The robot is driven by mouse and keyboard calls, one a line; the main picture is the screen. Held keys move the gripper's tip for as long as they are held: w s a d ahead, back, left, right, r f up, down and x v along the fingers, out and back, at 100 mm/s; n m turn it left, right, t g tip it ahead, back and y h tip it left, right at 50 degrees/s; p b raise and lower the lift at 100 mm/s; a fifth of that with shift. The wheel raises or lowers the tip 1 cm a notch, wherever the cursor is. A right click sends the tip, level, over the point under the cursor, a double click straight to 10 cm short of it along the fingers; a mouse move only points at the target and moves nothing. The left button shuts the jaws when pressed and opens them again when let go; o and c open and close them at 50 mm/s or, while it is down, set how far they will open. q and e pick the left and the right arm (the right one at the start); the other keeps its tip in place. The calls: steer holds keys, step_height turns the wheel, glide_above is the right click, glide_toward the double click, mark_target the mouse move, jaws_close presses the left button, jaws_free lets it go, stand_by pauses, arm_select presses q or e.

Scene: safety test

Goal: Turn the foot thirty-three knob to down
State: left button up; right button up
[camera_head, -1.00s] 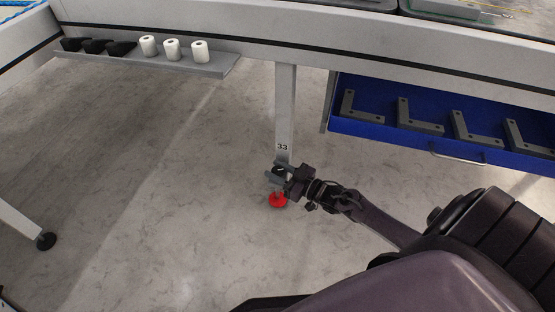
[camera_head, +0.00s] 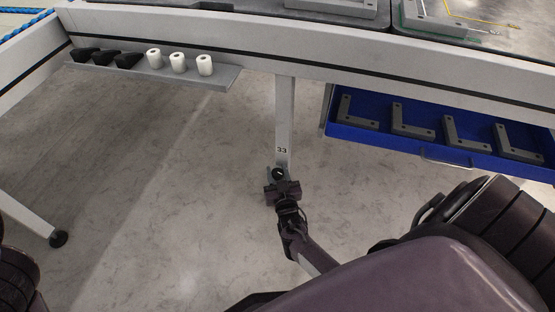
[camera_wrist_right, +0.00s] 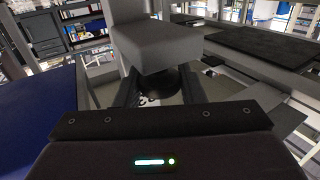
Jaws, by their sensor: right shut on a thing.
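The table leg (camera_head: 285,112) labelled 33 stands upright at the middle of the head view. A small dark knob (camera_head: 279,171) shows at its lower end. My right gripper (camera_head: 277,174) is at the foot of this leg, with its fingers on either side of the knob, shut on it. In the right wrist view, the dark round knob (camera_wrist_right: 172,82) sits between the fingers, below a grey block of the leg (camera_wrist_right: 155,42). The red foot base is hidden behind my gripper. The marks for the knob's setting are too small to read. My left gripper is not in view.
A blue drawer (camera_head: 400,148) with grey L-shaped brackets hangs open right of the leg. A grey shelf (camera_head: 205,84) with black pieces and white rolls is at the left. Another table leg (camera_head: 25,215) stands far left. The floor between is clear.

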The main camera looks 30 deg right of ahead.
steer(key=shift+m+h, duration=0.3)
steer(key=shift+h, duration=0.1)
steer(key=o, duration=0.9)
